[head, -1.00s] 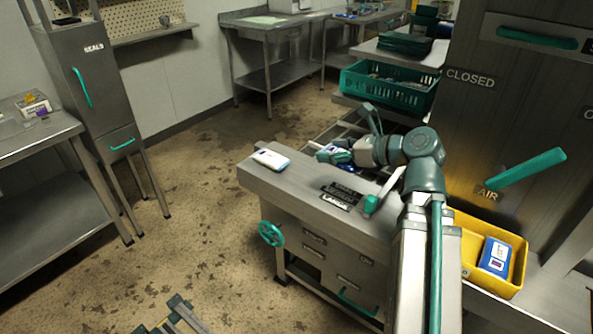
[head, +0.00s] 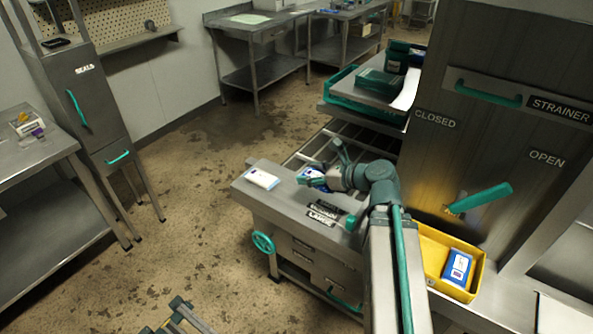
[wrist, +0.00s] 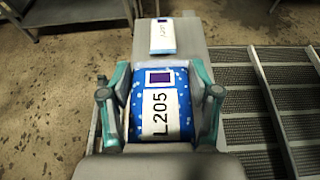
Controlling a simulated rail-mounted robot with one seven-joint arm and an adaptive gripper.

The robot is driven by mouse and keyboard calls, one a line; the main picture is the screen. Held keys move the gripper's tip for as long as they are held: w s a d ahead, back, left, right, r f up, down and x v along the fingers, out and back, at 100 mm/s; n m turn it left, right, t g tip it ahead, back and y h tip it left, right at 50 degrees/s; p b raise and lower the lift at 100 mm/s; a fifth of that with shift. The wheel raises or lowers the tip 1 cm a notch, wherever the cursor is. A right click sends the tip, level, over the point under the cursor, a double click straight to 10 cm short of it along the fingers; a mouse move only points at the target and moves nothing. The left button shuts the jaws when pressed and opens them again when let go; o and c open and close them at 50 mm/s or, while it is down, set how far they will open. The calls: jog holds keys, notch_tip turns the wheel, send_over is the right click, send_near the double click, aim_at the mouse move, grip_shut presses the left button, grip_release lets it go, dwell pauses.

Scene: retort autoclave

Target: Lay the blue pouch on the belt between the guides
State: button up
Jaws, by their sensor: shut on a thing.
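My gripper (wrist: 161,108) is shut on a blue pouch (wrist: 146,80) with white speckles and a white label reading L205. In the wrist view the pouch lies between the two teal fingers, its label facing the camera. In the head view my gripper (head: 318,172) holds the pouch (head: 313,172) over the right rear part of a steel bench (head: 285,205). I cannot tell whether the pouch touches the surface. Dark ribbed strips with metal rails (wrist: 270,105) lie right of the gripper in the wrist view. Which surface is the belt is unclear.
A pale pouch or box (head: 262,179) lies at the bench's left end. A yellow bin (head: 432,268) holding another blue pack (head: 458,268) stands right of my arm. A teal crate (head: 340,95) stands behind. A tall steel cabinet with a teal handle (head: 480,198) rises at right.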

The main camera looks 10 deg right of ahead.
jog(key=w+a+f, duration=0.1)
jog(key=w+f, duration=0.2)
jog(key=w, duration=0.3)
send_over(296, 187)
jog(key=f, duration=0.3)
jog(key=shift+s+d+f, duration=0.25)
jog(key=shift+s+f, duration=0.15)
jog(key=shift+w+a+f, duration=0.1)
jog(key=shift+w+f, duration=0.05)
jog(key=shift+f, duration=0.15)
jog(key=shift+w+f+p, duration=0.25)
jog(key=shift+f+p, duration=0.1)
jog(key=shift+f, duration=1.45)
jog(key=shift+f, duration=0.15)
jog(key=o, duration=1.2)
